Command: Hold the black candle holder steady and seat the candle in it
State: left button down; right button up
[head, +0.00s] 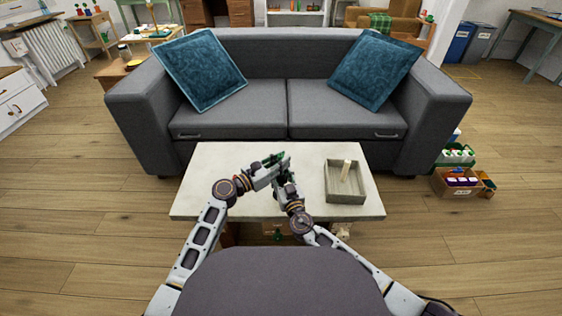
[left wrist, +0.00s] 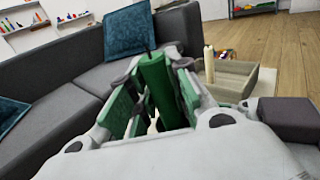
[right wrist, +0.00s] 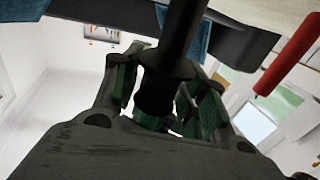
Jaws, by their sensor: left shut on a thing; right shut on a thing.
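My left gripper (head: 271,168) is over the middle of the table in the head view. In the left wrist view it is shut on a dark green candle (left wrist: 157,85) with a black wick at its upper end. My right gripper (head: 286,181) is close beside it. In the right wrist view it is shut on the black candle holder (right wrist: 178,68), whose slim stem and wider collar show. The grippers hide most of the candle and holder in the head view. I cannot tell whether the candle's lower end touches the holder.
A grey open box (head: 334,193) stands on the pale table (head: 200,199), right of my grippers, with a cream candle (head: 346,171) in it. A red cylinder (right wrist: 290,55) shows in the right wrist view. A grey sofa (head: 250,122) stands behind the table. The table's left part is clear.

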pick_arm(q)
jog(key=shift+f, duration=0.15)
jog(key=c, duration=1.3)
grip_release()
jog(key=shift+r, duration=0.2)
jog(key=shift+v, duration=6.05)
jog(key=shift+d+f, duration=0.1)
